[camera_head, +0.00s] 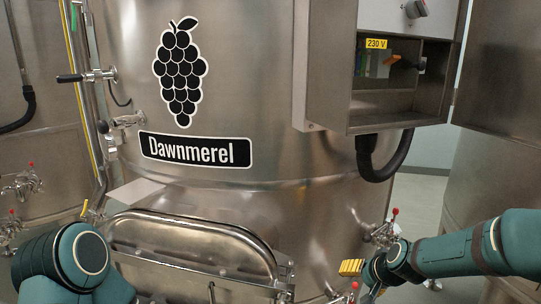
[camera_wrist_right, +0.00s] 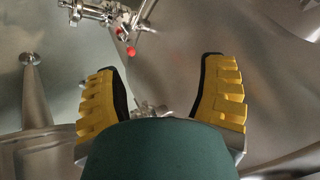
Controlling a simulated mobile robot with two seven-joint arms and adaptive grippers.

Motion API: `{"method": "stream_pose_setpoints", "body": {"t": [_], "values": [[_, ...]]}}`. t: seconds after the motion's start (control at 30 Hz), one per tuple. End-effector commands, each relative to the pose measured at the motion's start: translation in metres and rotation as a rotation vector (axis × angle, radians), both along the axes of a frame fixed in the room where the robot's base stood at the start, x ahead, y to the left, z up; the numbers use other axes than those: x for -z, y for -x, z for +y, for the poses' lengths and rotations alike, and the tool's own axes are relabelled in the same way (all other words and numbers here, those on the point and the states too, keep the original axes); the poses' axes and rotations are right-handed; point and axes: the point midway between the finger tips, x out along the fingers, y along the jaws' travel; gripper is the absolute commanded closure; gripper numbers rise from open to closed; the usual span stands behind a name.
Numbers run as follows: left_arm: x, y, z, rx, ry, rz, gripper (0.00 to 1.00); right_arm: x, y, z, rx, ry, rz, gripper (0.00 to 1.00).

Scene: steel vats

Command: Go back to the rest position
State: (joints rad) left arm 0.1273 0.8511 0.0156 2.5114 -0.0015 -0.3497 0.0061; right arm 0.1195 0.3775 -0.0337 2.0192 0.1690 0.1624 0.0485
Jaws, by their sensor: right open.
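My right gripper (camera_head: 351,267) shows at the lower right of the head view, in front of the lower part of the steel vat (camera_head: 270,120). Its yellow fingers point left. In the right wrist view my right gripper (camera_wrist_right: 162,80) has its two yellow-padded fingers spread wide, with nothing between them. Near the fingers stands a steel valve with a red knob (camera_head: 395,211); a red-tipped valve also shows in the wrist view (camera_wrist_right: 131,51), beyond the fingers. My left arm comes in at the lower left, but its gripper is out of view.
The vat bears a grape picture (camera_head: 181,75) and a "Dawnmerel" label (camera_head: 195,149). An oval hatch (camera_head: 190,245) is low on its front. An open "230 V" box (camera_head: 330,90) juts out above, with a black hose (camera_head: 385,168) below. More vats (camera_head: 500,120) stand on both sides.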

Motion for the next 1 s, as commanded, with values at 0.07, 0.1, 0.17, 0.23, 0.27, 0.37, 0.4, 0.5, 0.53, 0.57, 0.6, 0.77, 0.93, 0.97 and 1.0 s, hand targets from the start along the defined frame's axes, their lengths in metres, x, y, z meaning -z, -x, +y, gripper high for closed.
{"method": "stream_pose_setpoints", "body": {"t": [0.07,0.1,0.17,0.23,0.27,0.37,0.4,0.5,0.53,0.57,0.6,0.77,0.93,0.97,1.0], "values": [[0.0,0.0,0.0,0.0,0.0,0.0,0.6,0.046,0.018,0.008,-0.019,0.009,0.066,0.3],[0.0,0.0,0.0,0.0,0.0,0.0,0.6,0.066,0.028,0.012,-0.028,0.012,0.094,0.3],[0.0,0.0,0.0,0.0,0.0,0.0,0.6,0.095,0.044,0.019,-0.043,0.017,0.136,0.3],[0.0,0.0,0.0,0.0,0.0,0.0,0.6,0.127,0.066,0.027,-0.062,0.02,0.185,0.3],[0.0,0.0,0.0,0.0,0.0,0.0,0.6,0.141,0.076,0.031,-0.071,0.021,0.205,0.3],[0.0,0.0,0.0,0.0,0.0,0.0,0.6,0.181,0.113,0.044,-0.104,0.019,0.274,0.3],[0.0,0.0,0.0,0.0,0.0,0.0,0.6,0.196,0.129,0.049,-0.117,0.016,0.302,0.3],[0.0,0.0,0.0,0.0,0.0,0.0,0.6,0.225,0.167,0.062,-0.15,0.008,0.361,0.3],[0.0,0.0,0.0,0.0,0.0,0.0,0.6,0.232,0.178,0.066,-0.158,0.003,0.377,0.3],[0.0,0.0,0.0,0.0,0.0,0.0,0.6,0.237,0.186,0.069,-0.165,0.001,0.389,0.3],[0.0,0.0,0.0,0.0,0.0,0.0,0.6,0.244,0.198,0.073,-0.174,-0.004,0.406,0.3],[0.0,0.0,0.0,0.0,0.0,0.0,0.6,0.262,0.237,0.086,-0.205,-0.022,0.459,0.3],[0.0,0.0,0.0,0.0,0.0,0.0,0.6,0.274,0.271,0.097,-0.231,-0.041,0.503,0.3],[0.0,0.0,0.0,0.0,0.0,0.0,0.6,0.275,0.277,0.1,-0.236,-0.044,0.51,0.3],[0.0,0.0,0.0,0.0,0.0,0.0,0.6,0.277,0.283,0.102,-0.242,-0.049,0.519,0.3]]}}
